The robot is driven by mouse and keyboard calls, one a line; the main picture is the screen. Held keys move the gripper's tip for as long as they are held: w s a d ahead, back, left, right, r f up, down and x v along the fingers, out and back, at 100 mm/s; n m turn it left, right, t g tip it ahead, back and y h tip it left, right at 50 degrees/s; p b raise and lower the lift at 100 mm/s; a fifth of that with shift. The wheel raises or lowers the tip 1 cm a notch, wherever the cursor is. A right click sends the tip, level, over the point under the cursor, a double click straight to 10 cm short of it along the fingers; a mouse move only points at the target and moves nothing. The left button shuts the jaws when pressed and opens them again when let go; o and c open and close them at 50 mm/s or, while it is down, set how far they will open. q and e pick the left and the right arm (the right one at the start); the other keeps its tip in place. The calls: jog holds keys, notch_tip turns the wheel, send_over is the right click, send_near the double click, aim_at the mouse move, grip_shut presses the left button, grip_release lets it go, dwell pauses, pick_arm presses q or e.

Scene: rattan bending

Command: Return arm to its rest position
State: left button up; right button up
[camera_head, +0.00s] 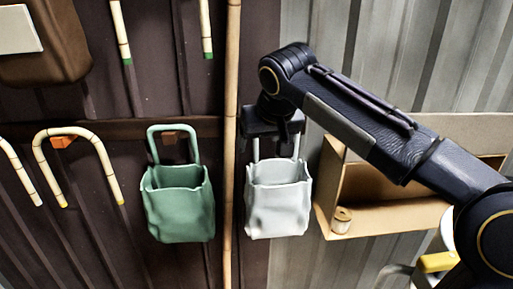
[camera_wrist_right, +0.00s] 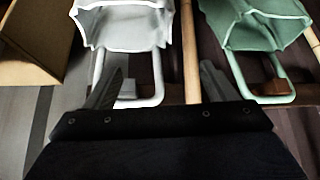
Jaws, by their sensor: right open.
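My right arm comes in from the right in the head view. Its gripper (camera_head: 273,132) is at the top of the white bag (camera_head: 278,208), close to the bag's handle. In the right wrist view the jaws (camera_wrist_right: 160,88) are apart. Whether a finger touches the handle I cannot tell. The white bag (camera_wrist_right: 125,28) hangs upright and also shows there. My left gripper is not in view.
A green bag (camera_head: 179,212) hangs by its handle left of a vertical rattan pole (camera_head: 231,100). Bent canes (camera_head: 75,132) hang on the dark wall at left.

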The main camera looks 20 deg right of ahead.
dwell(0.4)
jog(key=s+d+f+g+y, duration=0.1)
jog(key=s+d+f, duration=0.1)
jog(key=s+f, duration=0.45)
jog(key=s+d+f+y, duration=0.15)
jog(key=s+f, duration=0.25)
jog(key=s, duration=0.5)
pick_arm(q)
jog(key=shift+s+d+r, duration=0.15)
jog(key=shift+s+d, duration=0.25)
pick_arm(e)
jog(key=s+a+f+y, duration=0.2)
jog(key=s+f, duration=0.9)
jog(key=f, duration=0.1)
jog(key=shift+a+f, duration=0.15)
jog(key=shift+a, duration=0.15)
jog(key=shift+s+d+m, duration=0.1)
jog(key=shift+s+m, duration=0.05)
jog(key=shift+m, duration=0.15)
